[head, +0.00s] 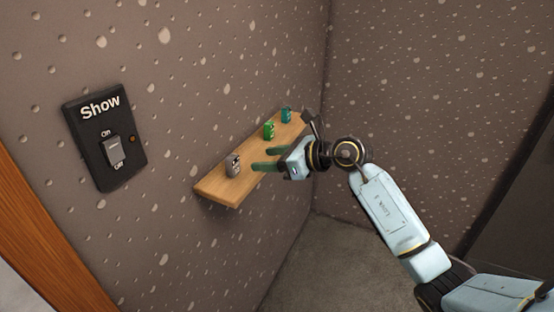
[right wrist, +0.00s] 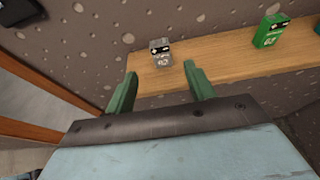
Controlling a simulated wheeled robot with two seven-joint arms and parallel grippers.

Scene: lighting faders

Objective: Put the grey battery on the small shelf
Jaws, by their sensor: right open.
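The grey battery (head: 233,164) stands upright on the small wooden shelf (head: 213,190), near the shelf's left end. In the right wrist view the grey battery (right wrist: 161,52) is on the shelf (right wrist: 225,62), beyond the fingertips and roughly between their lines. My right gripper (head: 259,160) is open and empty, just to the right of the grey battery in the head view. Its two green fingers are apart from the battery; in the right wrist view the gripper (right wrist: 158,80) points toward it. My left gripper is not in view.
A green battery (head: 269,131) and a teal battery (head: 286,115) stand farther along the shelf. A black "Show" switch panel (head: 104,137) is on the left wall. The wall corner is behind the shelf's far end. Carpeted floor below is clear.

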